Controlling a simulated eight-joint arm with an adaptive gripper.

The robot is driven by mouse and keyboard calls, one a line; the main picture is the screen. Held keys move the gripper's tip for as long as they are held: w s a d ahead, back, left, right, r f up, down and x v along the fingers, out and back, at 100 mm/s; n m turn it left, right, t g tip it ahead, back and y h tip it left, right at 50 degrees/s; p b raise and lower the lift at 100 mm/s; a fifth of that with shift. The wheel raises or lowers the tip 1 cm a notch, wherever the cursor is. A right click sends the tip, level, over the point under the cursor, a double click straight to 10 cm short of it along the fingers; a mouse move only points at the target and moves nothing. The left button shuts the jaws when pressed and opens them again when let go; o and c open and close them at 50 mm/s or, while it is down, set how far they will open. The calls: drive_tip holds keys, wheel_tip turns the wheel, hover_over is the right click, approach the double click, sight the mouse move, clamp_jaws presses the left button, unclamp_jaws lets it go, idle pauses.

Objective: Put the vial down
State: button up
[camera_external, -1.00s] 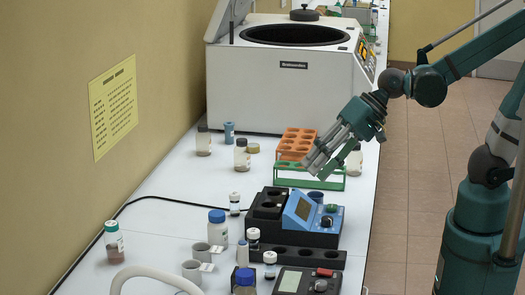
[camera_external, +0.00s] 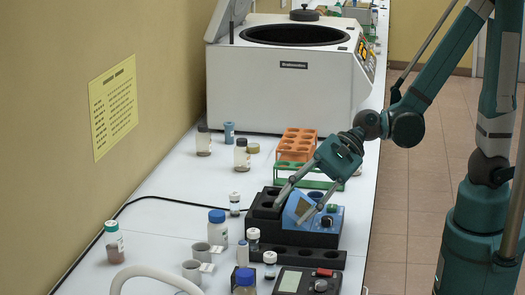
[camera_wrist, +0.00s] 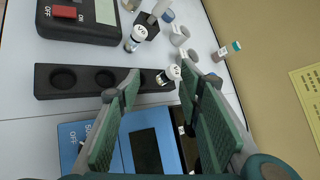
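My gripper (camera_external: 291,213) is open and empty above the blue instrument (camera_external: 316,217); its spread fingers also show in the wrist view (camera_wrist: 160,82). A small white-capped vial (camera_external: 253,240) stands in the end hole of the black rack (camera_external: 328,262). In the wrist view this vial (camera_wrist: 170,75) appears between and beyond the fingertips, apart from them. A second white-capped vial (camera_external: 269,266) stands in front of the rack. A third white-capped vial (camera_external: 235,204) stands left of the black block. I cannot tell which vial the task means.
Orange (camera_external: 297,142) and green (camera_external: 323,184) racks stand behind, before the large centrifuge (camera_external: 285,85). A black meter (camera_external: 306,282), grey cups (camera_external: 191,270) and a blue-capped bottle (camera_external: 217,230) crowd the front. The table's left middle is mostly clear.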

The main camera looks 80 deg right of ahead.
sight(269, 255)
drive_tip(key=a+m, duration=0.1)
drive_tip(key=a, duration=0.1)
drive_tip(key=a+f+m+y, duration=0.1)
drive_tip(key=a+m, duration=0.1)
drive_tip(key=a+f+m+y, duration=0.1)
drive_tip(key=a+m, duration=0.1)
drive_tip(key=a, duration=0.1)
drive_tip(key=shift+s+f, duration=0.1)
drive_tip(key=shift+s, duration=0.1)
drive_tip(key=shift+s+a+f+m+y, duration=0.2)
drive_tip(key=shift+a+m+y, duration=0.2)
drive_tip(key=shift+a+m, duration=0.3)
drive_tip(key=shift+w, duration=0.1)
drive_tip(key=shift+b+x, duration=0.3)
drive_tip(key=shift+x, duration=0.95)
drive_tip(key=shift+f, duration=0.1)
drive_tip(key=shift+b+x, duration=0.75)
drive_tip(key=shift+x, duration=1.85)
drive_tip(key=shift+d, duration=0.15)
